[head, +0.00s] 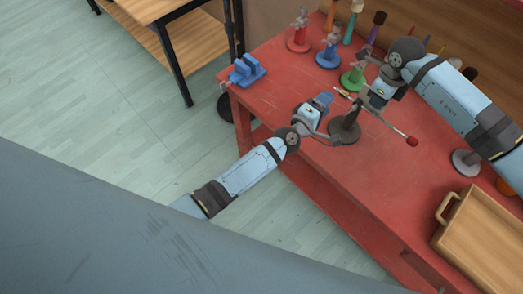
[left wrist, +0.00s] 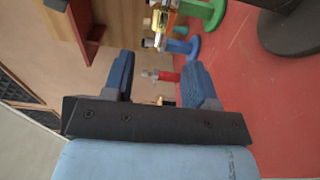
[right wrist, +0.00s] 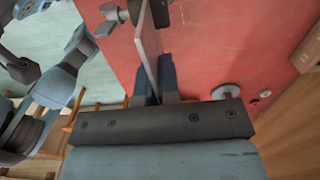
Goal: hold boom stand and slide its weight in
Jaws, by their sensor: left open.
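The boom stand has a dark round base (head: 343,130) on the red table. Its thin boom (head: 395,128) slants down to the right and ends in a red ball (head: 412,141). A small brass-coloured piece, perhaps the weight, (head: 343,93) is at the boom's other end; a yellow piece also shows in the left wrist view (left wrist: 166,16). My right gripper (head: 374,100) is at the upright; in the right wrist view its fingers (right wrist: 156,84) close around a grey post (right wrist: 148,45). My left gripper (head: 327,102) is open and empty, left of the stand and apart from the brass piece.
Red (head: 298,42), blue (head: 328,57) and green (head: 352,80) stands line the table's back. A blue block-like fixture (head: 247,71) sits at the left corner. A wooden tray (head: 441,238) and a grey disc base (head: 466,163) are at the right. The front middle of the table is clear.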

